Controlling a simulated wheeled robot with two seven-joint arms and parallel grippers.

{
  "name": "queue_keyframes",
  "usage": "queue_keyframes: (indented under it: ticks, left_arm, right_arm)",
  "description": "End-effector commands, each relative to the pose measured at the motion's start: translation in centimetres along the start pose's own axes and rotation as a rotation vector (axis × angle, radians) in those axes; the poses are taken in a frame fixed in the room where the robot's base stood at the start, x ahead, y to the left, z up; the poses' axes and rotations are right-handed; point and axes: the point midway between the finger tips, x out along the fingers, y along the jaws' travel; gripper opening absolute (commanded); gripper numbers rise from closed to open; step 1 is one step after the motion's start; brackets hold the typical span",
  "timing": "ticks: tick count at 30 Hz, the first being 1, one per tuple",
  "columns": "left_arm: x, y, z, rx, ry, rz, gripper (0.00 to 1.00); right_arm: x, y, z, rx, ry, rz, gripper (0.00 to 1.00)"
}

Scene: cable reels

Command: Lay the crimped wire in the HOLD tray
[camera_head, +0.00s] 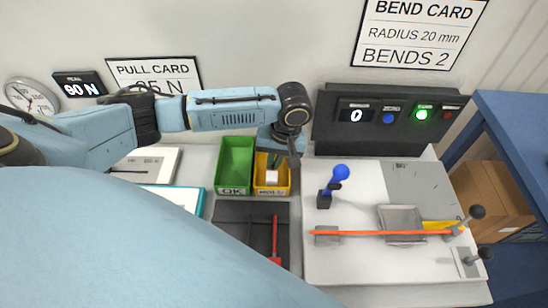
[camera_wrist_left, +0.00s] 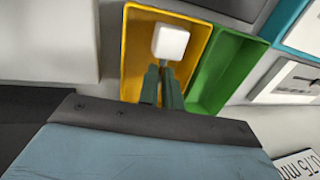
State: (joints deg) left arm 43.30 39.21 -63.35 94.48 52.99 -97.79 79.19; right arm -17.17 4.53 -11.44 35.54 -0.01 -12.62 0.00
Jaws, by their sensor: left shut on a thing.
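The yellow tray (camera_head: 260,186), its front label too small to read surely, stands right of the green tray marked OK (camera_head: 236,165). My left gripper (camera_head: 273,158) reaches down over the yellow tray. In the left wrist view its fingers (camera_wrist_left: 163,85) are close together, shut on a small piece with a white block end (camera_wrist_left: 171,42). The white block also shows in the head view (camera_head: 271,177), within the yellow tray's outline. I cannot tell whether it touches the tray floor. Any wire behind the block is hidden by the fingers. My right gripper is not in view.
A dark mat (camera_head: 235,213) with red-handled tools lies in front of the trays. Right is a white bench plate with a blue-knobbed lever (camera_head: 340,172), an orange rod (camera_head: 370,233) and clamps. A control box (camera_head: 370,130) stands behind. A cardboard box (camera_head: 490,200) is far right.

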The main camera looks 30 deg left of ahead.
Motion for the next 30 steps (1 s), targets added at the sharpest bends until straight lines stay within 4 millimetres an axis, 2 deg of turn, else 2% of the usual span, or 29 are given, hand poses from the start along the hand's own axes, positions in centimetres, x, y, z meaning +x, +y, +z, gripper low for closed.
queue_keyframes:
  ticks: [30]
  left_arm:
    - [2.8, 0.6, 0.0, 0.000, -0.001, -0.001, 0.00]
  right_arm:
    - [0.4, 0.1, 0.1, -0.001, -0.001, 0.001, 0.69]
